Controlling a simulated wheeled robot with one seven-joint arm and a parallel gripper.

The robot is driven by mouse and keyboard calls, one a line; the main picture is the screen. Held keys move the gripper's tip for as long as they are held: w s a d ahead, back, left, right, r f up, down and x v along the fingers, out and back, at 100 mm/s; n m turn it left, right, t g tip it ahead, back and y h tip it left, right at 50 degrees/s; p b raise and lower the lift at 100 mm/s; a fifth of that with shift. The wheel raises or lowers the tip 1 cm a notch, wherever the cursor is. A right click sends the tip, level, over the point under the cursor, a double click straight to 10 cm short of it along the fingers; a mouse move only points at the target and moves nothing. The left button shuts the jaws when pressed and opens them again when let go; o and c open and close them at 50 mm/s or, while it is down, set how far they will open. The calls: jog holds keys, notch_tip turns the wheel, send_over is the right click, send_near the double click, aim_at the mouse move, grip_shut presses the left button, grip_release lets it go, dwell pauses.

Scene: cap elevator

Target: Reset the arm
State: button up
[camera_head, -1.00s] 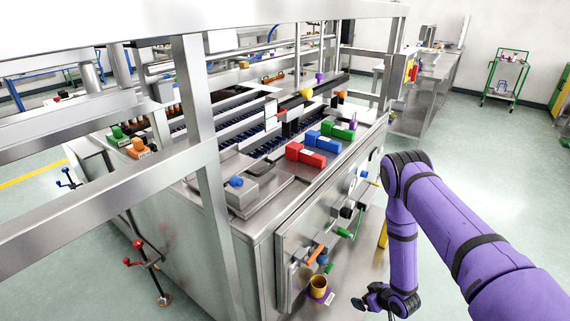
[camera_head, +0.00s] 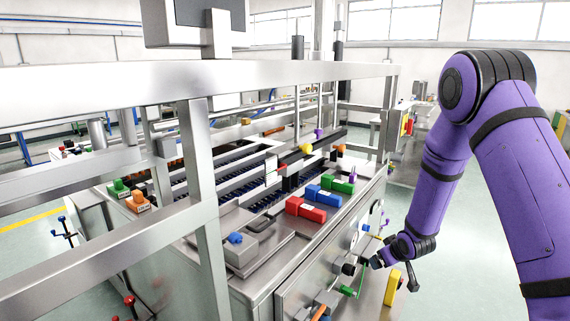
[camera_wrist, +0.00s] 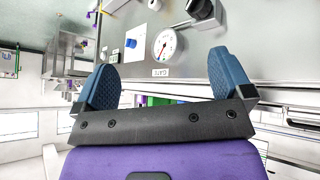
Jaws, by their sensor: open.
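My gripper (camera_head: 395,272) hangs at the end of my purple arm, at the right of the machine's front panel in the head view. In the wrist view my gripper (camera_wrist: 162,65) shows two blue fingers spread wide apart with nothing held between them. The gap between the fingertips and the panel is hard to judge.
Red (camera_head: 306,210), blue (camera_head: 325,195) and green (camera_head: 343,184) blocks sit on the machine top. A steel frame rail (camera_head: 100,240) crosses the left. Green (camera_head: 347,291) and black fittings stick out from the panel near my gripper. Open floor lies right of the machine.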

jog(key=s+r+m, duration=0.1)
jog(key=s+r, duration=0.3)
jog(key=r, duration=0.5)
jog(key=s+r+m+g+h, duration=0.1)
jog(key=s+r, duration=0.4)
jog(key=r, duration=0.5)
jog(key=s+r+m, duration=0.1)
jog(key=s+r, duration=0.3)
jog(key=r, duration=0.5)
jog(key=s+a+r, duration=0.1)
jog(key=s+r, duration=0.4)
jog(key=s, duration=0.8)
jog(key=s+r+m+g, duration=0.1)
jog(key=s+r, duration=0.4)
jog(key=s, duration=0.8)
jog(key=shift+s+a+m, duration=0.3)
jog(key=shift+a, duration=0.05)
jog(key=shift+w+r, duration=0.1)
